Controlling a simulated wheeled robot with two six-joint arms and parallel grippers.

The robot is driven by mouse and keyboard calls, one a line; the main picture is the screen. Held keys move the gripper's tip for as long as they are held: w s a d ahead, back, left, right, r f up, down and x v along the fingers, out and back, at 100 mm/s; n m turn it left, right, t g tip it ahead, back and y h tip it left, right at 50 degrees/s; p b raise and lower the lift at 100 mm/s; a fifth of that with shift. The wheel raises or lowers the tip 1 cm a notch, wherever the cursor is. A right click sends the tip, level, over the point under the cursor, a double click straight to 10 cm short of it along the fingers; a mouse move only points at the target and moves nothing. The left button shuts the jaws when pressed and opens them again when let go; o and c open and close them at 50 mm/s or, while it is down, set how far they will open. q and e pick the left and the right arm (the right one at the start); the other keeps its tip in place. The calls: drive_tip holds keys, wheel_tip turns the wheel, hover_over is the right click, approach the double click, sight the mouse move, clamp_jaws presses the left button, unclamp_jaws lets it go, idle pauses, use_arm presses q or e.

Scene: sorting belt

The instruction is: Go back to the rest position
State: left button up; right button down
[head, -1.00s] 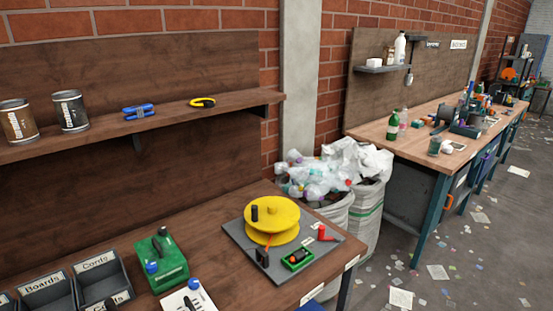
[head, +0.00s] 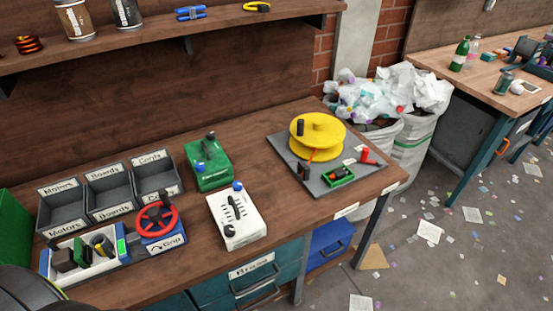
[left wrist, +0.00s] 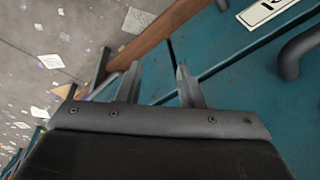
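My left gripper (left wrist: 160,70) shows in the left wrist view. Its two fingers are apart with nothing between them, in front of the teal drawer fronts (left wrist: 225,55) below the bench's wooden edge. It is not visible in the head view, where only a dark rounded part, which may be mine, shows at the bottom left corner. My right gripper is in neither view. The wooden workbench (head: 275,195) fills the middle of the head view.
On the bench stand labelled grey bins (head: 108,205), a white tray of parts (head: 72,272), a red handwheel (head: 157,219), a green box (head: 208,175), a white switch box (head: 245,233) and a yellow wheel (head: 318,128) on a grey plate. Floor at right holds scattered paper.

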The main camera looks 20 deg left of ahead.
use_arm(q)
drive_tip(key=s+d+f+g, duration=0.1)
drive_tip(key=s+f, duration=1.4)
drive_tip(key=f, duration=0.1)
drive_tip(key=shift+d, duration=0.2)
